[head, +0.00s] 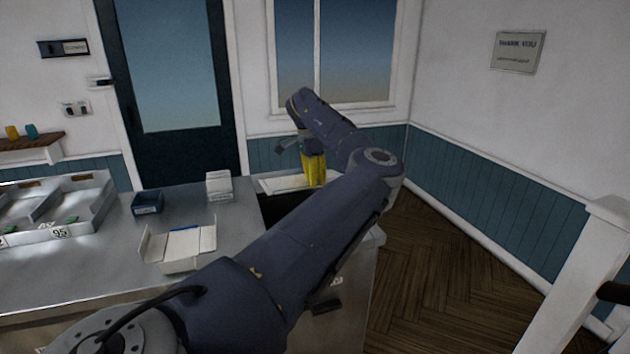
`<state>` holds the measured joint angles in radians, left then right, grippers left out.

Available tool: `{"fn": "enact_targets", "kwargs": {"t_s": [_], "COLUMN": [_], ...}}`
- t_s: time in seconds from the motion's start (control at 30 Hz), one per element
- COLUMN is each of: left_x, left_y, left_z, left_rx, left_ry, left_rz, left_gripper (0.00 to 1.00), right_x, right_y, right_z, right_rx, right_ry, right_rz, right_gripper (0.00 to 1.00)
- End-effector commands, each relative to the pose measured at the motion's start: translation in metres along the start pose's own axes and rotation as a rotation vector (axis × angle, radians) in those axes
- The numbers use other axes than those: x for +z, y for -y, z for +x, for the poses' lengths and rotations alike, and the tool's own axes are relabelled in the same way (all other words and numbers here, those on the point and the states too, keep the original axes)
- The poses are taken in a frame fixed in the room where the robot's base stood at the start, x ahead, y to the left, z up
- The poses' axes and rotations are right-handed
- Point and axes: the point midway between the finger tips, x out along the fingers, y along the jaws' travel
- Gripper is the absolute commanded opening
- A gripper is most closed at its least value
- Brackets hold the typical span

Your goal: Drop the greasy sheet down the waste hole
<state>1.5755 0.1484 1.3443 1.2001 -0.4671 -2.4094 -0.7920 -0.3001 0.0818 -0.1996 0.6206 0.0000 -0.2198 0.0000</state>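My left arm reaches across the counter, and its gripper (288,144) is over the counter's far right end. The gripper is small and partly hidden by my arm, so its opening cannot be made out. A yellow upright thing (314,168) shows just beside and below it; whether they touch is unclear. A flat pale sheet or tray (272,186) lies below, at the counter's far edge. A dark recess (274,207), possibly the waste hole, shows in front of it, partly covered by my arm. I cannot single out the greasy sheet with certainty. My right gripper is not in view.
On the steel counter (105,262) stand an open white box (180,262), a dark blue box (147,203), a white stack (219,186) and a compartment tray (98,204). A white post (570,275) stands at right. Wooden floor (450,265) is clear beyond the counter.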

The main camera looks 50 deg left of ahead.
Motion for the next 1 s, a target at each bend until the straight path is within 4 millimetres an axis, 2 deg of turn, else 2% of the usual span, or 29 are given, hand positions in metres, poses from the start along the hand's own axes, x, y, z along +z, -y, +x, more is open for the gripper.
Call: {"fn": "enact_targets", "kwargs": {"t_s": [0.7,1.0], "left_x": [0.009,0.011], "left_y": [0.006,0.008], "left_z": [0.075,0.095], "left_rx": [0.001,0.000], "left_ry": [0.003,0.002], "left_rz": [0.000,0.000], "left_gripper": [0.00,0.00], "right_x": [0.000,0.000], "right_y": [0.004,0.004], "right_z": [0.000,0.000], "right_rx": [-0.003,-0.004], "right_ry": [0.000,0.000], "right_rz": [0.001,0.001], "right_gripper": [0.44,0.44]}}
